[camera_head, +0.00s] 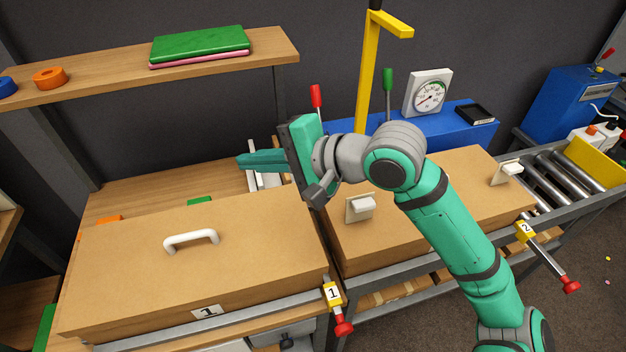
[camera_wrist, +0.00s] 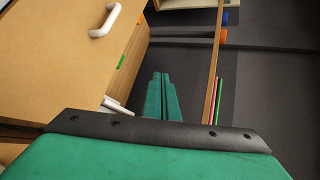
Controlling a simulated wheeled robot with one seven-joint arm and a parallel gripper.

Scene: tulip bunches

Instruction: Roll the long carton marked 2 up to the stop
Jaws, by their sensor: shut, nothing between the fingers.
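A long brown carton (camera_head: 440,215) lies on the right-hand track, partly hidden behind my arm. My gripper (camera_head: 240,161) is shut and empty, pointing left above the bench, apart from the carton. Its fingers show in the wrist view (camera_wrist: 160,80).
A carton marked 1 (camera_head: 120,260) with a white bar handle lies at the left. Bare rollers (camera_head: 560,172) run right of the long carton. A yellow post (camera_head: 367,80), red and green levers and a gauge (camera_head: 428,93) stand behind. A wooden shelf (camera_head: 110,75) is at upper left.

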